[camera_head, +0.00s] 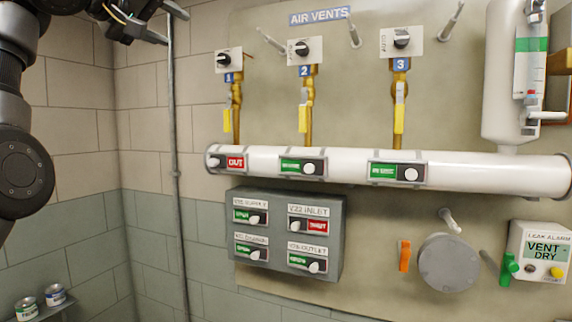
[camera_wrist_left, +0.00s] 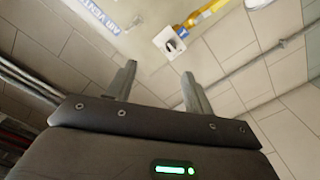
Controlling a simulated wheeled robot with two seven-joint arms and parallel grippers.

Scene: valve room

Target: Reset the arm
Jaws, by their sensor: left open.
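My left arm (camera_head: 15,150) is raised at the left edge of the head view. My left gripper (camera_head: 172,25) is at the top left, left of the air vents panel and apart from it. In the left wrist view its two fingers (camera_wrist_left: 158,73) stand apart with nothing between them. Beyond them that view shows a tilted vent switch plate (camera_wrist_left: 170,42) and part of the blue air vents sign (camera_wrist_left: 100,14). My right gripper is in neither view.
The wall panel (camera_head: 250,110) carries three numbered valves, a white pipe (camera_head: 345,156) with status plates, and a grey switch box (camera_head: 285,268). A leak alarm box (camera_head: 541,252) is at right. A vertical conduit (camera_head: 172,110) runs below my gripper. Two cans (camera_head: 40,301) sit at lower left.

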